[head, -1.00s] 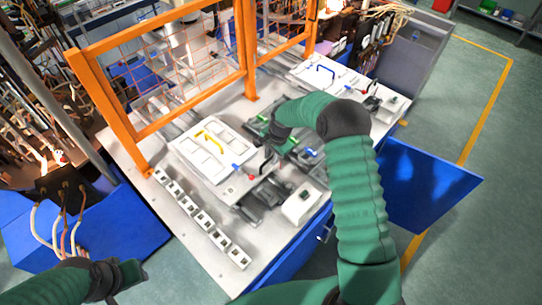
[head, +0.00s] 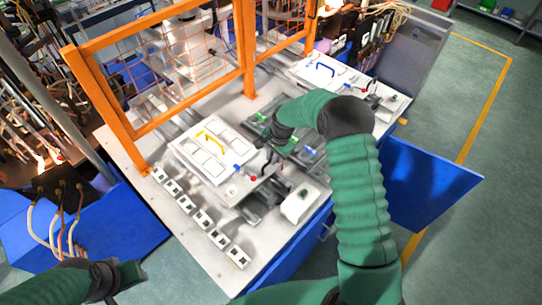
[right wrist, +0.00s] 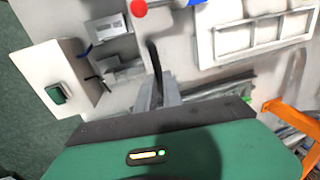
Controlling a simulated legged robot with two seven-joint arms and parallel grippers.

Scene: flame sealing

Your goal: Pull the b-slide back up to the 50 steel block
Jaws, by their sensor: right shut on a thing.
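The slide assembly with a white framed plate (head: 190,160) and a yellow handle (head: 210,139) lies on the workbench. I cannot tell for sure which part is the b-slide, and I cannot pick out the 50 steel block. My right gripper (head: 268,158) is at the plate's right edge, by the red knob (head: 253,179). In the right wrist view, my right gripper (right wrist: 158,92) is shut on a thin dark bar (right wrist: 155,58), which stands up between the fingers. The red knob (right wrist: 139,8) is above it. My left gripper (head: 132,273) is low at the left, away from the bench; its fingers are unclear.
A white box with a green button (head: 299,206) stands at the bench's front. Several white sockets (head: 203,219) line the left edge. An orange mesh fence (head: 165,85) stands behind. A second fixture with a blue handle (head: 325,69) is at the far right.

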